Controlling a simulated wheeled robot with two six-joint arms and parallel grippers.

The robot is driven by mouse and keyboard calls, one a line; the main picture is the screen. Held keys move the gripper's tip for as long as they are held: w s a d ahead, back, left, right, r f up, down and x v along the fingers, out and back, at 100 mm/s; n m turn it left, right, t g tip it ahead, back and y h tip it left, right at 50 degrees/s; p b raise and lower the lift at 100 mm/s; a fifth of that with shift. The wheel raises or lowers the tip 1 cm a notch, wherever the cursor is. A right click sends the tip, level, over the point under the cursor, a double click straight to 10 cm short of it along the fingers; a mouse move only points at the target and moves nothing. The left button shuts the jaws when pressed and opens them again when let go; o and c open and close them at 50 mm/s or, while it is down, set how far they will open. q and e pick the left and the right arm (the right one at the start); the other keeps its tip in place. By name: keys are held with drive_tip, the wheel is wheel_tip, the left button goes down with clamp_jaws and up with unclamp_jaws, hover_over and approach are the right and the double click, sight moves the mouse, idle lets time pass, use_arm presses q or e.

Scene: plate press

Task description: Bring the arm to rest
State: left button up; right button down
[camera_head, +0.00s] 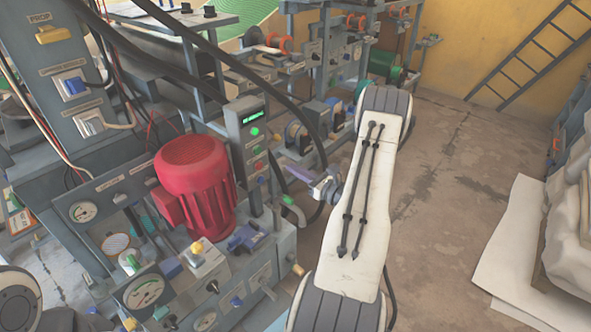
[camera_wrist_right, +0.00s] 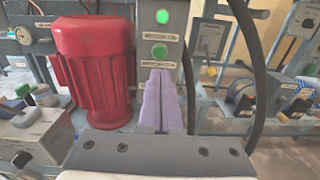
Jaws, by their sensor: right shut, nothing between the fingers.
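My right arm reaches forward in the head view, and its right gripper (camera_head: 292,165) with purple fingers points left toward the control post (camera_head: 240,140). In the right wrist view the two purple fingers (camera_wrist_right: 160,75) lie together, with nothing held between them. Another green button (camera_wrist_right: 162,17) sits above. Only a rounded white part of my left arm shows at the lower left of the head view; its gripper is not in view.
A red motor (camera_head: 195,185) stands left of the post, also large in the wrist view (camera_wrist_right: 95,70). A black cable (camera_wrist_right: 247,60) hangs right of the post. Clear floor (camera_head: 450,170) lies to the right, before white sheets (camera_head: 515,245) and a ladder (camera_head: 535,55).

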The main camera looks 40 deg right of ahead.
idle(0.4)
drive_tip(key=w+a+r+n+g+y, duration=0.2)
drive_tip(key=a+n+y, duration=0.15)
drive_tip(key=a, duration=0.25)
drive_tip(key=w+a+r+n+g+y, duration=0.1)
drive_tip(key=w+a+r+n+y, duration=0.2)
drive_tip(key=a, duration=0.4)
drive_tip(key=s+a+r+n+g+y, duration=0.15)
drive_tip(key=s+a+n+g, duration=0.3)
drive_tip(key=a, duration=0.45)
drive_tip(key=s+a+r+n+g+y, duration=0.1)
drive_tip(key=s+a+n+g+y, duration=0.15)
drive_tip(key=a+n+g, duration=0.55)
drive_tip(key=s+a+r+n+g+y, duration=0.1)
drive_tip(key=s+a+r+n+g, duration=0.3)
drive_tip(key=a, duration=0.7)
drive_tip(key=s+a+n+t+h, duration=0.25)
drive_tip(key=s+n+h, duration=0.95)
drive_tip(key=s+n, duration=0.65)
wheel_tip(320, 180, up, 21)
drive_tip(key=g+p, duration=0.1)
drive_tip(key=p, duration=2)
drive_tip(key=shift+n+p, duration=0.35)
drive_tip(key=shift+n, duration=0.1)
